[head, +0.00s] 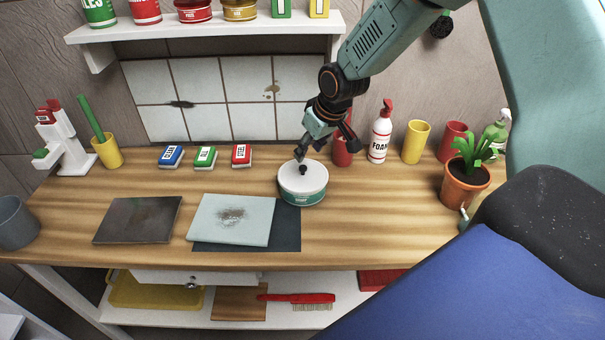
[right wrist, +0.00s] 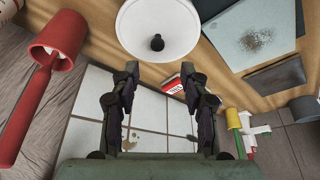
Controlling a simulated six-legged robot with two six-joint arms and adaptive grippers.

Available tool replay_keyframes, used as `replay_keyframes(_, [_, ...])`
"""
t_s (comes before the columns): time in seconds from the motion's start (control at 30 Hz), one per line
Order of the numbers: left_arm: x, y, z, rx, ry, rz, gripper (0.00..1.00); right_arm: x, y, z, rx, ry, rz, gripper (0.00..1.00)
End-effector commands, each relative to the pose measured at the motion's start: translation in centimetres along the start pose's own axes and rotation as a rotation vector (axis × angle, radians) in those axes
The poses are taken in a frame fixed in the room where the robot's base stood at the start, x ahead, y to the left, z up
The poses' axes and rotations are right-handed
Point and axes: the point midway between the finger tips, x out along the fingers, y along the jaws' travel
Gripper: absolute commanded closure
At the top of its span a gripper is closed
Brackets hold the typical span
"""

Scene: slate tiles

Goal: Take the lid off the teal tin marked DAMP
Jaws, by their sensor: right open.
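The teal tin (head: 302,194) stands upright on the wooden bench, right of the pale tile. Its white lid (head: 302,174) is on it, with a small black knob (head: 303,169) in the middle. The label is too small to read. In the right wrist view the lid (right wrist: 184,30) and its knob (right wrist: 157,43) show at the top, beyond the fingertips. My right gripper (head: 323,147) is open and empty, just above and behind the lid; it also shows in the right wrist view (right wrist: 160,84). My left gripper is not in view.
A red cup-shaped thing (right wrist: 60,42) stands close beside the right gripper. The FOAM bottle (head: 381,138), yellow cup (head: 415,142) and potted plant (head: 467,180) stand to the right. A pale tile (head: 232,220) on a dark mat (head: 288,228) lies left of the tin.

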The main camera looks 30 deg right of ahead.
Motion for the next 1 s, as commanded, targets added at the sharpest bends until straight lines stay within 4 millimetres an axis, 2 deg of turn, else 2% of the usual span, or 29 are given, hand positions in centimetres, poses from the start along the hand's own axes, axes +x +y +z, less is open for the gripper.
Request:
replay_keyframes(0.1, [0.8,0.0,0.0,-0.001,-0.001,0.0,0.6,1.6,-0.1,0.2,-0.001,-0.003,0.001,0.55])
replay_keyframes(0.33, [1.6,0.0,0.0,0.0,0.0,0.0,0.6,3.3,0.0,0.2,-0.001,-0.001,0.0,0.55])
replay_keyframes(0.5, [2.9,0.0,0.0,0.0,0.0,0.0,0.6,6.0,0.4,0.5,-0.003,0.0,0.0,0.55])
replay_keyframes(0.6, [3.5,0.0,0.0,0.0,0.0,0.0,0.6,7.0,0.4,0.4,-0.004,0.001,0.0,0.55])
replay_keyframes(0.97, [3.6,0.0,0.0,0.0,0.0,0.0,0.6,7.5,0.6,0.3,-0.004,0.001,-0.002,0.55])
replay_keyframes(1.0, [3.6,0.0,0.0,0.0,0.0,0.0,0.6,7.5,0.5,0.3,-0.004,0.001,-0.002,0.58])
